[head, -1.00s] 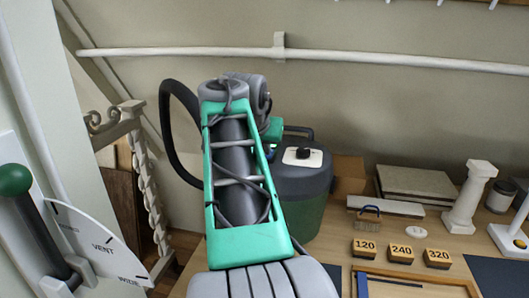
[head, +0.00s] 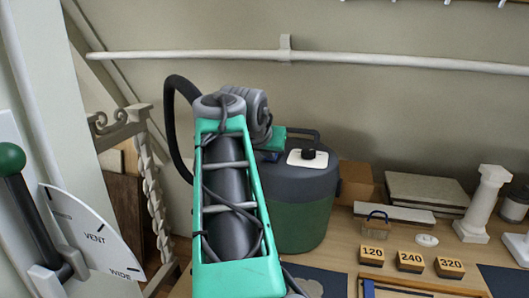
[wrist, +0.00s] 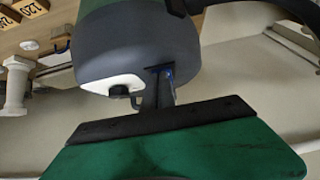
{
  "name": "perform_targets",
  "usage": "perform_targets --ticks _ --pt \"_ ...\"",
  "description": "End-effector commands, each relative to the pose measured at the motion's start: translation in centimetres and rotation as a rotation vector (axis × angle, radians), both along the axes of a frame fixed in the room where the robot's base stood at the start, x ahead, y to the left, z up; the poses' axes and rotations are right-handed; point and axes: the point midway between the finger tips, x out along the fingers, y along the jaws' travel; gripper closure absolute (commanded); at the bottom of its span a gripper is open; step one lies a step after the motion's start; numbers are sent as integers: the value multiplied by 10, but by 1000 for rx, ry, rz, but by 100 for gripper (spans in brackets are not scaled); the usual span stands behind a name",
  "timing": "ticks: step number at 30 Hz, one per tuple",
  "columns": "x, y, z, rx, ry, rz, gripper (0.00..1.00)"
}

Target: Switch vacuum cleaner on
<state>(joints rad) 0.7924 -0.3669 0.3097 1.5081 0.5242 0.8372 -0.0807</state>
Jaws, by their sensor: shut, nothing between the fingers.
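In the head view my arm mostly hides the gripper.
A black hose (head: 172,120) arches behind my arm. A green-knobbed lever (head: 30,215) on a VENT/WIDE dial stands at the left. Sanding blocks (head: 410,261), a brush (head: 376,221), flat slabs (head: 425,190) and a white column (head: 484,205) stand to the right.

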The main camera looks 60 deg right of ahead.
Motion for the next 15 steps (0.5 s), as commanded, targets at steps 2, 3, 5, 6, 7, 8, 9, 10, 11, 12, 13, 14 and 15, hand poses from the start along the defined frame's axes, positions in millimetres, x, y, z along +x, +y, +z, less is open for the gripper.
perform_targets --ticks 2,3,5,6,7,8,9,10,11,12,13,14,15 --pt "1 1 6 0 0 3 100" --pt "2 1 8 0 0 4 100" --pt "2 1 11 0 0 5 100" --pt "2 1 13 0 0 5 100" --pt "2 1 14 0 0 5 100" --pt "2 1 15 0 0 5 100" --pt "2 1 16 0 0 5 100" --pt "2 1 16 0 0 5 100" --pt "2 1 15 1 1 6 100" --pt "2 1 15 1 1 6 100" --pt "2 1 15 1 1 6 100" --pt "2 1 15 1 1 6 100" --pt "2 1 15 1 1 6 100"
